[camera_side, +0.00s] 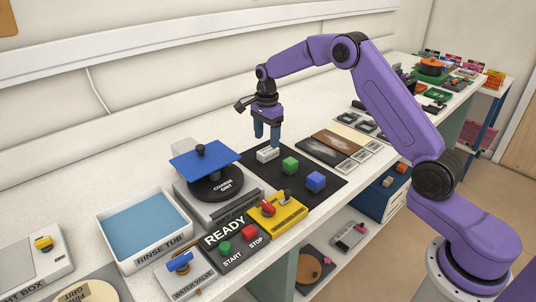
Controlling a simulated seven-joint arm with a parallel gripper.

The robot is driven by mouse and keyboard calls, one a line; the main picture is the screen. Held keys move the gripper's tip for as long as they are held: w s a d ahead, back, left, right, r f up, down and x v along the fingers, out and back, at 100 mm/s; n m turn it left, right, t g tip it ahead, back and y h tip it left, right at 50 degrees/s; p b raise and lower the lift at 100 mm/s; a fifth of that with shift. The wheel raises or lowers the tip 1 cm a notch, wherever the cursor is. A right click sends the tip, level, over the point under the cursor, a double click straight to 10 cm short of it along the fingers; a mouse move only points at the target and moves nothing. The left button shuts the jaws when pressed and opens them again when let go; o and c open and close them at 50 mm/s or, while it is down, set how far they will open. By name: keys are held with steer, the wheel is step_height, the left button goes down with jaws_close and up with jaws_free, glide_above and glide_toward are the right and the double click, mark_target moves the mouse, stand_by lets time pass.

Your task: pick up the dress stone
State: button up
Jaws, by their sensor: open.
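A small pale grey block (267,155) with dark marking on its front lies on the black mat (327,204); it looks like the dress stone, but its lettering is too small to read. My gripper (267,136) points straight down just above the block, its two blue fingers apart. The fingertips appear close over the block's top, and I cannot tell if they touch it.
The coarse grit wheel (218,188) with a blue plate (205,158) is at left. A yellow switch box (278,212) stands in front.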

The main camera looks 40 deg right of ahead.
mark_target(268, 150)
steer(key=shift+d+f, duration=0.15)
steer(key=shift+f, duration=1.25)
steer(key=shift+d+f, duration=0.1)
steer(key=shift+f, duration=1.3)
steer(key=c, duration=1.2)
